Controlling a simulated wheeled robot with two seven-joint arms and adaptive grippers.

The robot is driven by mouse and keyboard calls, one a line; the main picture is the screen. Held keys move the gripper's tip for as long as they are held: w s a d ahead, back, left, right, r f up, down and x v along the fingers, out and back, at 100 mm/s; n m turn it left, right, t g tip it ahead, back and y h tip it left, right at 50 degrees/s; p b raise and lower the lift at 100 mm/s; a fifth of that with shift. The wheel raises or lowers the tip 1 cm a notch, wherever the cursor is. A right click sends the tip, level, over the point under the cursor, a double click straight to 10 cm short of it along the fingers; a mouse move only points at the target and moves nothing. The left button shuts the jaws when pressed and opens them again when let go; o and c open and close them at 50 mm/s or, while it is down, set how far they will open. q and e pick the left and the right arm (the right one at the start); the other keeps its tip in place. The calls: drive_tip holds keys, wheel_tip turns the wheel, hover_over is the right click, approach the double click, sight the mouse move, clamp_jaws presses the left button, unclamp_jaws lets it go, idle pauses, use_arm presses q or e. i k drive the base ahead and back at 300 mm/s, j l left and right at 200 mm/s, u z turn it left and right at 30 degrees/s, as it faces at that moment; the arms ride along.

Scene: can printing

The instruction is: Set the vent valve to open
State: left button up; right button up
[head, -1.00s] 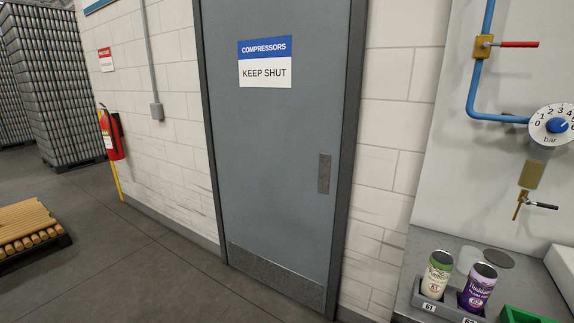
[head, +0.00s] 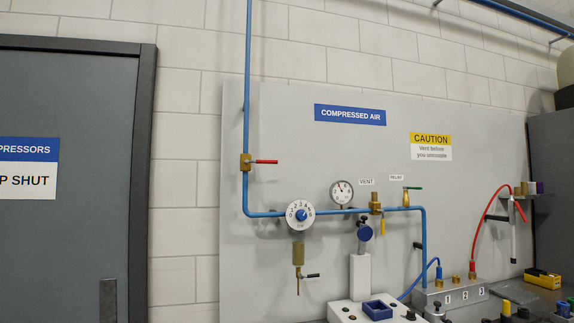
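The blue-piped compressed air panel fills the middle and right of the head view. A small white VENT label (head: 366,182) is stuck on the panel. Just below and right of it a brass valve body (head: 376,207) sits on the blue pipe. Neither of my grippers is in view.
A red-handled valve (head: 260,162) is on the vertical pipe. A numbered dial (head: 300,215) and a round gauge (head: 342,192) are left of the vent valve. A white device (head: 360,275) stands below it. A yellow caution sign (head: 431,146) hangs above right. A grey door (head: 65,240) is at left.

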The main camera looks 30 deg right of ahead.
sight(383, 221)
drive_tip(key=z, duration=0.9)
